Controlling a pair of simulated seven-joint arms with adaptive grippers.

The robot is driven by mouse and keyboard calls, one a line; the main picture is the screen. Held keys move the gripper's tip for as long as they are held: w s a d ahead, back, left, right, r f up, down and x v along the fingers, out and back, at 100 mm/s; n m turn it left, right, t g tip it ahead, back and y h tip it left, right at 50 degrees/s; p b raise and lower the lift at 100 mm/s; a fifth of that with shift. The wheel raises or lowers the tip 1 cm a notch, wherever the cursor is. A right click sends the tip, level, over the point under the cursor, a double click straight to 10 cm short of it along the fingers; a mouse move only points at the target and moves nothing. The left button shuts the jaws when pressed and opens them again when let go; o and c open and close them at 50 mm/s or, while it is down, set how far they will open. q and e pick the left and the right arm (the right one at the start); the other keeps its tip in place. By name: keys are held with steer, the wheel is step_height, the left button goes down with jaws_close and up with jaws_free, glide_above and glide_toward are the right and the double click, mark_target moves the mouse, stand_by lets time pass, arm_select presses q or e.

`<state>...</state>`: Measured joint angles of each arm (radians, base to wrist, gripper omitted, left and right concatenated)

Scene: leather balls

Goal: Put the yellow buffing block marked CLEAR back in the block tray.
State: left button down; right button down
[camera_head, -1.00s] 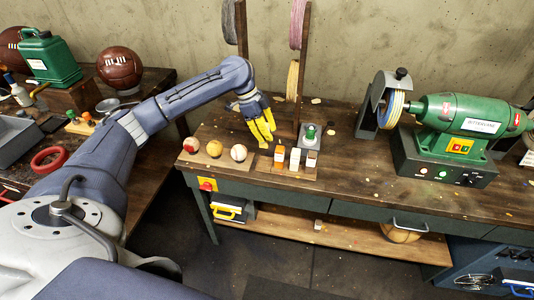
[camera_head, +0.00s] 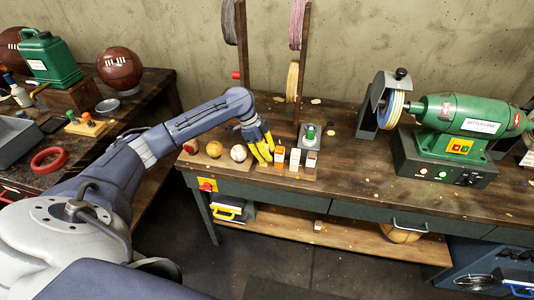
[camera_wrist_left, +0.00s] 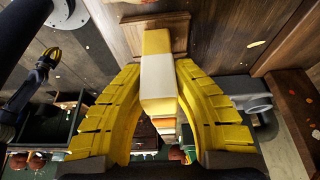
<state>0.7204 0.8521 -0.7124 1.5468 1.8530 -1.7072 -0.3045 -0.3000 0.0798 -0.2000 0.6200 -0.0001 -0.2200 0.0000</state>
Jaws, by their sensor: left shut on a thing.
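My left gripper (camera_head: 262,151) is at the left end of the wooden block tray (camera_head: 299,175), beside the orange-and-white block (camera_head: 279,157). In the left wrist view its yellow fingers (camera_wrist_left: 160,110) are shut on a block (camera_wrist_left: 157,80) with a yellow end and a pale side. The fingers mostly hide this block in the head view, and no marking is readable. A white block (camera_head: 295,158) and another orange-and-white block (camera_head: 311,159) stand in the tray. I cannot tell whether the held block touches the tray. My right gripper (camera_wrist_left: 47,59) shows small in the left wrist view.
Three balls, the nearest a white one (camera_head: 238,153), sit on a board left of the tray. The green grinder (camera_head: 470,120) stands at right. Bench between tray and grinder is mostly clear.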

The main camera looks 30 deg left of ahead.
arm_select(q)
steer(key=c, duration=1.1)
jaws_free()
steer(key=shift+c, duration=0.2)
steer(key=v, duration=1.2)
steer(key=shift+r, duration=0.15)
